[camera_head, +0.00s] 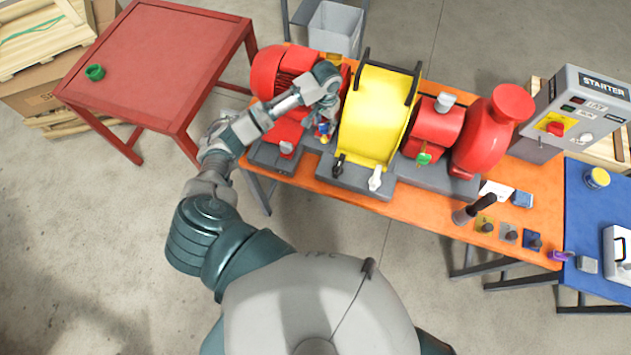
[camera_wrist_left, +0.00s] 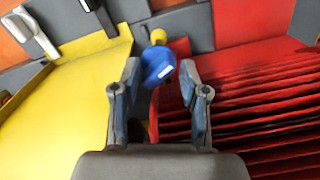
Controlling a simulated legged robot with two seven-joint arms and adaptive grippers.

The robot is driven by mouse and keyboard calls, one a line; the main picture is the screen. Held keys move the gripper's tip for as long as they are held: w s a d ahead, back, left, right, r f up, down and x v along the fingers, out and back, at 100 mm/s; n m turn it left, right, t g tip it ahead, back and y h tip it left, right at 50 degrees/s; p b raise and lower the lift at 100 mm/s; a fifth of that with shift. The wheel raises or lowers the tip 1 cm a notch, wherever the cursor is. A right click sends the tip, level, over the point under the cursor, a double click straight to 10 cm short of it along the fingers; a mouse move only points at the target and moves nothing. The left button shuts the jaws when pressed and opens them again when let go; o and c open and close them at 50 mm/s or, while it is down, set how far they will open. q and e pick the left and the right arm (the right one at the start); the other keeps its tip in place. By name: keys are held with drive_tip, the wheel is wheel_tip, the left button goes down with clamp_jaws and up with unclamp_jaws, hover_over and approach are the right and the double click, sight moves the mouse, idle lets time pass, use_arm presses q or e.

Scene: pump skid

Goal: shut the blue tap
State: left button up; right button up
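The blue tap (camera_wrist_left: 157,65) shows in the left wrist view as a round blue piece with a white mark, with a yellow knob just beyond it. It sits between the yellow guard (camera_wrist_left: 75,105) and the red finned motor (camera_wrist_left: 250,100). My left gripper (camera_wrist_left: 160,72) is open, its two fingers on either side of the tap. A small gap seems to show beside each finger; I cannot tell whether either touches. In the head view, my left gripper (camera_head: 325,115) reaches down between motor and guard and largely hides the tap. My right gripper is not in view.
The yellow guard (camera_head: 372,115) and red motor (camera_head: 280,70) stand close on both sides of my left gripper. A red pump (camera_head: 485,130), green-handled valve (camera_head: 424,158) and starter box (camera_head: 585,105) are to the right. A red table (camera_head: 155,55) is at left.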

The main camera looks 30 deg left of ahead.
use_arm(q)
drive_tip(key=n+b, duration=0.1)
drive_tip(key=f+n+b, duration=0.1)
drive_tip(key=n+b, duration=0.1)
drive_tip(key=shift+r+n+b, duration=0.4)
drive_tip(key=shift+r+b, duration=0.15)
drive_tip(key=shift+r, duration=0.05)
wheel_tip(320, 180, up, 17)
drive_tip(key=p, duration=0.4)
drive_tip(key=s+d+f+m+t+h, duration=0.1)
drive_tip(key=s+d+f+m, duration=0.1)
drive_tip(key=s+d+f, duration=0.4)
drive_tip(key=s+d+f+m+h, duration=0.15)
drive_tip(key=d+f, duration=0.25)
drive_tip(key=f, duration=0.4)
drive_tip(key=s+d+f+m+t, duration=0.1)
drive_tip(key=s+d+f+m, duration=0.1)
drive_tip(key=s+d+f, duration=0.4)
drive_tip(key=s+a+f+b, duration=0.2)
drive_tip(key=s+f, duration=0.3)
drive_tip(key=f, duration=0.3)
drive_tip(key=s+a+f+t+y+b, duration=0.1)
drive_tip(key=s+f, duration=0.3)
drive_tip(key=f, duration=0.4)
drive_tip(key=shift+s+a+f+n+b, duration=0.35)
drive_tip(key=shift+a+b, duration=0.35)
drive_tip(key=shift+b, duration=0.2)
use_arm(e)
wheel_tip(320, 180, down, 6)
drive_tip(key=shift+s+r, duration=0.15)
